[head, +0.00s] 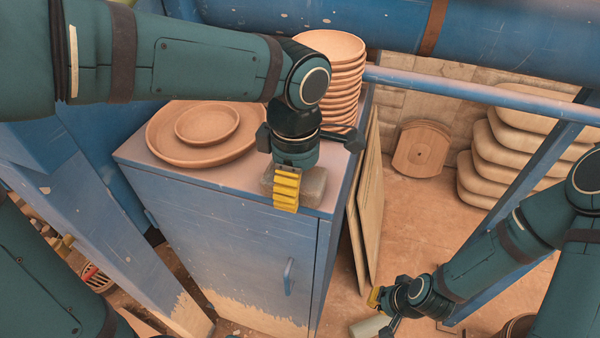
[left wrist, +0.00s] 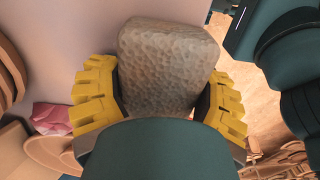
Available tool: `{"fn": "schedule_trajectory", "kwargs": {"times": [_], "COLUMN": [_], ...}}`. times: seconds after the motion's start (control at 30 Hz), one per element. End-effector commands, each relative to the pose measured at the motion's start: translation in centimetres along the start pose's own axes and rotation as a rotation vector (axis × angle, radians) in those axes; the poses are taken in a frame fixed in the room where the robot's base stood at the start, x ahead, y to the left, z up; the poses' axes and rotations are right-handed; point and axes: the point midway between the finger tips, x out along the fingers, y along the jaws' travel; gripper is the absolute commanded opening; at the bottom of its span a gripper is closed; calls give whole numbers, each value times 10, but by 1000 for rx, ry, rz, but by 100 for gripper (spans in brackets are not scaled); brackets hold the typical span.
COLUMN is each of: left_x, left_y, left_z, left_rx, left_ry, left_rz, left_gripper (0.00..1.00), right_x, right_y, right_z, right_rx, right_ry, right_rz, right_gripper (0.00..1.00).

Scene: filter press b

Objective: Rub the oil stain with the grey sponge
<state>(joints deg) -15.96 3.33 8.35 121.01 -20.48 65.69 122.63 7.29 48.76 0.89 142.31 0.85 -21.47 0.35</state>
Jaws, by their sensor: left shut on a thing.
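The grey sponge (head: 313,186) is at the front right of the blue cabinet's top (head: 240,181). My left gripper (head: 287,188) points down there and is shut on the sponge. In the left wrist view the sponge (left wrist: 168,65) sits between the yellow fingers, one on each side. I cannot tell whether the sponge presses on the top or is just above it. I see no oil stain; the arm, gripper and sponge cover part of the top. My right gripper (head: 380,302) is low at the right, away from the cabinet, and its fingers are mostly hidden.
A large clay plate with a smaller one (head: 207,124) lies left of my left gripper. A stack of clay plates (head: 338,70) stands behind it. Boards (head: 368,205) lean on the cabinet's right side. A blue rail (head: 470,90) crosses at the right. Open floor lies beyond the boards.

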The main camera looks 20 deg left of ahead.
Motion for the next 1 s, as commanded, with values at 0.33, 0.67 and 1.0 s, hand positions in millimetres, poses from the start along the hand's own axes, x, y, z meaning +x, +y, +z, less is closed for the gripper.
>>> {"fn": "schedule_trajectory", "kwargs": {"times": [0.33,0.67,1.0], "left_x": [1,-14,-46], "left_y": [-7,-6,-6], "left_z": [0,0,0], "left_rx": [1,1,1], "left_ry": [0,0,0], "left_rz": [0,1,1], "left_gripper": [36,36,36], "right_x": [2,-9,-32], "right_y": [1,-4,-12], "right_z": [0,-1,-4], "right_rx": [0,0,0], "right_ry": [0,0,0], "right_rz": [0,0,0], "right_gripper": [0,0,0]}}
